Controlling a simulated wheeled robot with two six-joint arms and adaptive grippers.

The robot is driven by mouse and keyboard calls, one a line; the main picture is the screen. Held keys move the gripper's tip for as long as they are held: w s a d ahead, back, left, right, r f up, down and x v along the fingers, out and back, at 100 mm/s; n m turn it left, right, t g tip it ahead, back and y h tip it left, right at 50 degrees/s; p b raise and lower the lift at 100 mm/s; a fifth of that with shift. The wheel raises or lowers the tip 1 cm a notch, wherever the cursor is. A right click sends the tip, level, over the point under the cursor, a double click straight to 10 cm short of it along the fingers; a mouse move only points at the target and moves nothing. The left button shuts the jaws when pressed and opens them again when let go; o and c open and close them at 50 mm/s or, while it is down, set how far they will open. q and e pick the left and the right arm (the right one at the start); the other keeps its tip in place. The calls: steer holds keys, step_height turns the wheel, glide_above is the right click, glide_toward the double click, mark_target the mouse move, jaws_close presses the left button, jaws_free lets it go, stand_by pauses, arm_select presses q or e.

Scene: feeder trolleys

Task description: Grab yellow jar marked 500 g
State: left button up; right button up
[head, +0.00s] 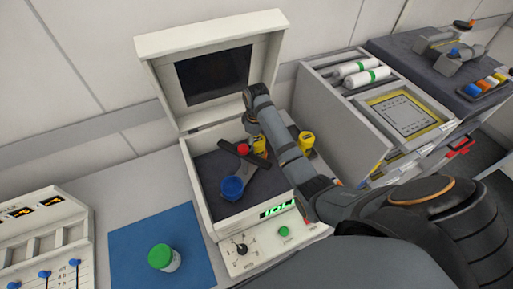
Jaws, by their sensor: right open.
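Two small yellow jars are in the head view, inside the open white case (204,208). One yellow jar (259,142) is near the middle, close to my right gripper; the other yellow jar (306,139) is to its right, beyond my forearm. Their markings are too small to read, so I cannot tell which says 500 g. My right gripper (243,155) is open over the case, its dark fingers just left of and below the nearer yellow jar. I cannot tell whether they touch it. My left gripper is not in view.
A red-topped item (243,148) is by the fingers, and a blue-lidded jar (232,187) stands in front. The raised case lid (159,57) stands behind. A green-lidded jar (162,256) stands on a blue mat (190,232). A trolley (340,130) is at right, a slider panel (50,235) at left.

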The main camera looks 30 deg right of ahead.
steer(key=c, duration=1.5)
steer(key=shift+o, duration=0.2)
step_height(320, 180, up, 5)
steer(key=shift+w+r, duration=0.15)
step_height(320, 180, up, 4)
steer(key=p, duration=0.3)
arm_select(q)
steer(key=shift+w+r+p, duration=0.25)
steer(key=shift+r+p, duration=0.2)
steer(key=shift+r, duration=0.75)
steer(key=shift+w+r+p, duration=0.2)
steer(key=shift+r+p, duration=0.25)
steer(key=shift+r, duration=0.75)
arm_select(e)
steer(key=shift+r, duration=0.55)
